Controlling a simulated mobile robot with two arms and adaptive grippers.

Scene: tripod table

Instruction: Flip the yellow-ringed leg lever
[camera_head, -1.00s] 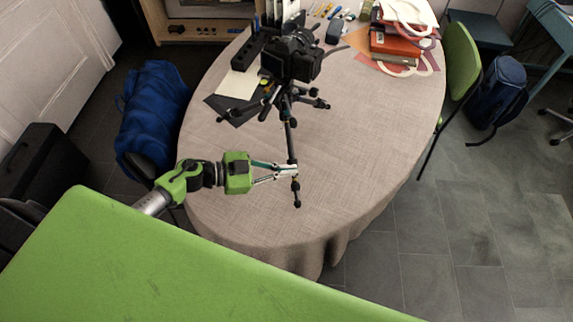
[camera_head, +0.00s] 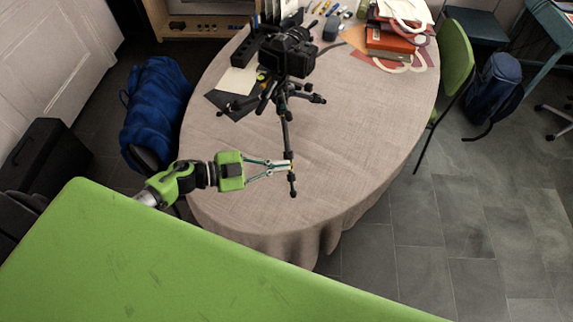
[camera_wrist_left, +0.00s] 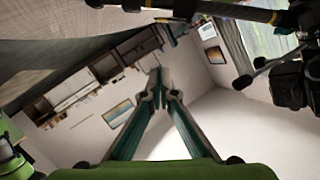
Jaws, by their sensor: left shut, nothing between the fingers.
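A black camera (camera_head: 287,52) stands on a dark tripod (camera_head: 284,110) on the round table (camera_head: 345,150). One tripod leg (camera_head: 286,135) reaches toward the front of the table. My left gripper (camera_head: 289,165) is shut and empty, with its tips at the lower part of this leg; I cannot tell whether they touch it. In the left wrist view, the shut fingertips (camera_wrist_left: 158,86) are in the middle. A dark leg crosses the top there, with a small yellow ring (camera_wrist_left: 274,16). The lever itself is too small to make out. My right gripper is not in view.
A dark sheet (camera_head: 232,104) and a pale paper (camera_head: 238,80) lie left of the tripod. Books (camera_head: 388,42) are stacked at the back right. A green chair (camera_head: 455,55) stands at the right. The table's front right is clear.

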